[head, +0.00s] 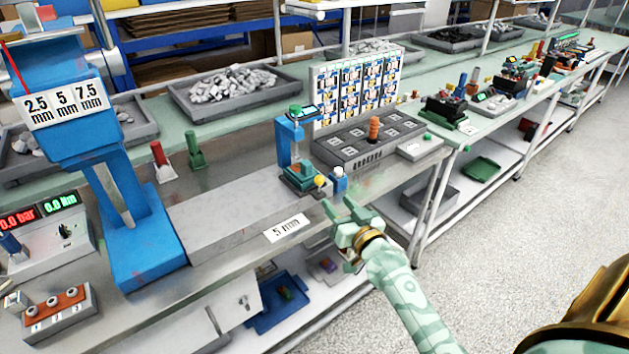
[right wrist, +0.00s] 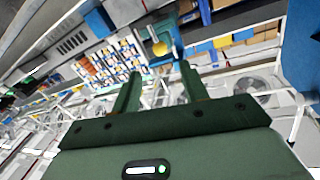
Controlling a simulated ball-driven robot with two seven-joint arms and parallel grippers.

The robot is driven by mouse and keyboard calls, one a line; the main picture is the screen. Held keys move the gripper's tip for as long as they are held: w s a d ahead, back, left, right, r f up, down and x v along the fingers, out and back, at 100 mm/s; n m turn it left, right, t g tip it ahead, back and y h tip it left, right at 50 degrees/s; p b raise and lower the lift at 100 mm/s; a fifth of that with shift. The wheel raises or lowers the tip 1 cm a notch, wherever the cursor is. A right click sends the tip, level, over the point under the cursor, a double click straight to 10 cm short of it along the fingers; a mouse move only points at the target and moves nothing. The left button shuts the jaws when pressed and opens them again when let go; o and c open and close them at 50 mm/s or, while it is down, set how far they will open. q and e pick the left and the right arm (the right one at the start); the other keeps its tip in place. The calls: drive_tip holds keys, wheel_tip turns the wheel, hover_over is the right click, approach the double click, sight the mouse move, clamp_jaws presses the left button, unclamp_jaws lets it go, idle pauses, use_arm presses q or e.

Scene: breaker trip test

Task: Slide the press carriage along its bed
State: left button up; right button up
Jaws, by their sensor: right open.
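A grey bed (head: 225,212) runs along the bench from the tall blue press (head: 140,240) at left to a smaller blue upright with a small screen (head: 286,140). At the bed's right end sits a green carriage (head: 301,178) with a yellow ball knob (head: 320,181) on its near right side. The knob also shows in the right wrist view (right wrist: 160,48), just beyond the fingertips. My right gripper (head: 341,212) is open and empty, to the lower right of the knob and apart from it. My left gripper is not in view.
A white and blue bottle-like item (head: 338,179) stands right of the knob. A grey slotted block (head: 368,140) lies behind. A three-button box (head: 58,313) is at lower left. The aisle floor at right is clear.

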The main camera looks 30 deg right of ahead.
sight(321, 184)
drive_tip(key=w, duration=0.3)
drive_tip(key=w+d+b, duration=0.1)
drive_tip(key=w, duration=0.3)
drive_tip(key=w+b, duration=0.1)
drive_tip(key=w, duration=0.3)
drive_tip(key=shift+d, duration=0.2)
clamp_jaws()
drive_tip(key=shift+s+a, duration=0.1)
